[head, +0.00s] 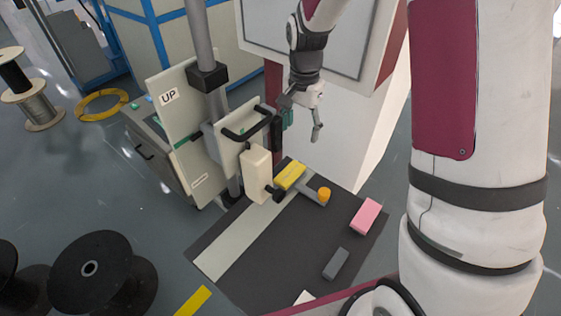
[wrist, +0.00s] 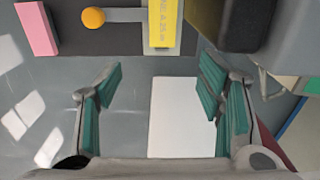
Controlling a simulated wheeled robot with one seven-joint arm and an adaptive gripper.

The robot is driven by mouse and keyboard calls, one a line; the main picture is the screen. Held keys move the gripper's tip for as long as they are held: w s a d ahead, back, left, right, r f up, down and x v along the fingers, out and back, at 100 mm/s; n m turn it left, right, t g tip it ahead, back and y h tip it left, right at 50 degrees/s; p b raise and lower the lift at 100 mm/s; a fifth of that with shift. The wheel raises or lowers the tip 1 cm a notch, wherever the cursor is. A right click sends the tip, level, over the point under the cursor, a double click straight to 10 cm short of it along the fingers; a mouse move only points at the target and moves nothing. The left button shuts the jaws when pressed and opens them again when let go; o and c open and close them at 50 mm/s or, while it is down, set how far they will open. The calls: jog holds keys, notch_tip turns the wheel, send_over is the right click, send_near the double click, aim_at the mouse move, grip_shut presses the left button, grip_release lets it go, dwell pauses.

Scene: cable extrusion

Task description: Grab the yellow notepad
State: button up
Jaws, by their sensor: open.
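The yellow notepad (head: 290,175) lies near the far edge of a dark panel (head: 275,255) in the head view, close to a cream block-shaped part of the machine.
An orange knob (head: 324,194) on a grey bar sits right beside the notepad. A pink block (head: 365,216) and a grey block (head: 336,263) lie on the panel. A machine with a black handle (head: 248,122) and post stands left of my gripper. A white cabinet (head: 350,125) stands behind.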

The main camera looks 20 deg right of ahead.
aim_at(296, 166)
jog(key=f+p, duration=0.1)
jog(key=f, duration=0.6)
jog(key=f+p, duration=0.1)
jog(key=f, duration=0.6)
jog(key=shift+w+a+f, duration=0.1)
jog(key=shift+w+a, duration=0.05)
jog(key=shift+a, duration=0.05)
jog(key=c, duration=1.3)
jog(key=shift+c, duration=0.2)
